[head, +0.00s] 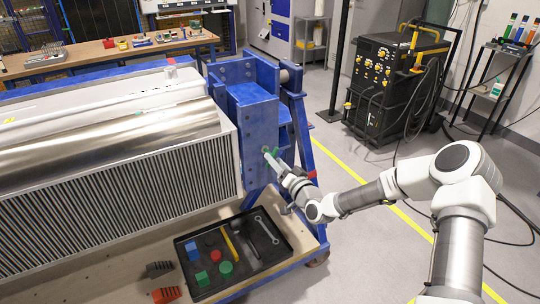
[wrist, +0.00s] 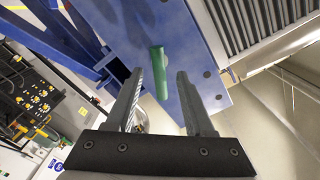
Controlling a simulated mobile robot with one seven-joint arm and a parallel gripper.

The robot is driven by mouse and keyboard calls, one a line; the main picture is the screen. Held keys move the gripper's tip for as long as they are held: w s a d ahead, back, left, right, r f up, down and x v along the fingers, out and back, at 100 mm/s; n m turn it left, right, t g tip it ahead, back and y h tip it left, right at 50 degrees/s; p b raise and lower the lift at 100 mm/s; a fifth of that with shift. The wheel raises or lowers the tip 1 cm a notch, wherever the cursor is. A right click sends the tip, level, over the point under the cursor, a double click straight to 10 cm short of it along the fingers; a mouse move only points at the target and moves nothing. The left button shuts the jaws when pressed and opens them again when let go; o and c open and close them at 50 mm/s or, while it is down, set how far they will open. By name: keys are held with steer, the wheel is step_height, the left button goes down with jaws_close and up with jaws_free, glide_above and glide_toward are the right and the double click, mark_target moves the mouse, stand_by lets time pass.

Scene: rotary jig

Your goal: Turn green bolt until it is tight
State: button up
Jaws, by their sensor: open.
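The green bolt (head: 266,150) sits on the side face of the blue jig block (head: 255,128) in the head view. In the wrist view the green bolt (wrist: 159,72) shows as a smooth green bar against the blue plate (wrist: 172,30). My gripper (head: 273,157) is at the bolt, reaching in from the right. In the wrist view my gripper (wrist: 159,71) is open, with one finger on each side of the bolt. Gaps show between the bolt and both fingers. How deep the bolt sits in the plate cannot be told.
A large ribbed metal unit (head: 120,190) fills the left. Below the jig, a black tray (head: 268,262) holds coloured blocks and a wrench. A black machine (head: 390,85) stands back right. Open floor lies right of the jig, with a yellow line (head: 340,163).

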steer(key=shift+x, duration=2.1)
